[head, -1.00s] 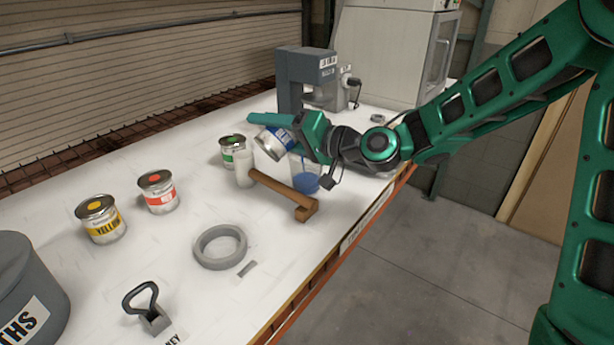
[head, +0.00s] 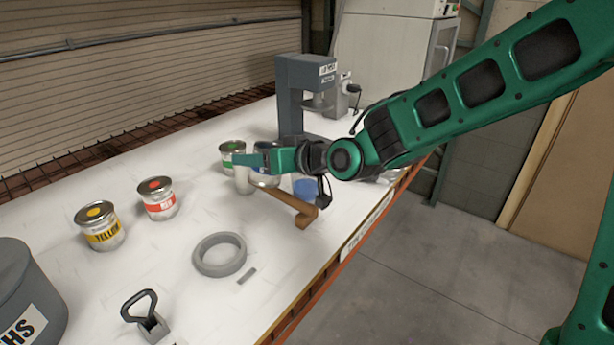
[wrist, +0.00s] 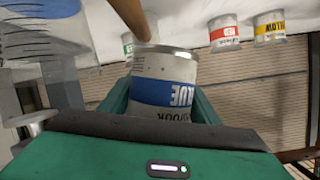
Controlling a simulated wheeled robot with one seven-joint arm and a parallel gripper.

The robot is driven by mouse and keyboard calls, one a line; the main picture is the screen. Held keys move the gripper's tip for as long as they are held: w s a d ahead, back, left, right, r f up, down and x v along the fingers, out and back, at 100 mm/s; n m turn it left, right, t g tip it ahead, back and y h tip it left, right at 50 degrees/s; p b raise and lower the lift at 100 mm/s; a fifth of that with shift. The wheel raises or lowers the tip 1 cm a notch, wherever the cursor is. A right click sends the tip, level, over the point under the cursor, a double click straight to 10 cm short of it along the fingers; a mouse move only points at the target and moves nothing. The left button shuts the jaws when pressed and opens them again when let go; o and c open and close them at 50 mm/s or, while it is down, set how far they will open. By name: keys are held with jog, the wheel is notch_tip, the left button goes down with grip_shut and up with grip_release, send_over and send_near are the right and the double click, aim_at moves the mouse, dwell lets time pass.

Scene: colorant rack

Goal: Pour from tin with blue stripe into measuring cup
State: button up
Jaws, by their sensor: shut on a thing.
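My gripper (head: 252,160) is shut on the tin with the blue stripe (head: 266,180), mostly hidden behind the fingers in the head view. In the wrist view the tin (wrist: 165,85) sits between the green fingers, its blue "BLUE" band showing. In the head view the tin looks about upright, low near the table; I cannot tell whether it touches. The clear measuring cup (head: 305,188) stands just right of the tin with blue liquid in it. It also shows at the upper left of the wrist view (wrist: 45,45), with marks on its wall.
A wooden mallet (head: 285,200) lies in front. Red (head: 158,198) and yellow (head: 100,227) tins, a grey ring (head: 219,255) and a grey machine (head: 291,95) are farther off.

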jog(key=shift+s+a+f+n+t+h+b, duration=0.4)
jog(key=shift+s+a+n+h+b, duration=0.3)
jog(key=shift+n+b, duration=0.45)
jog(key=shift+w+a+r, duration=0.1)
jog(key=shift+r, duration=2.3)
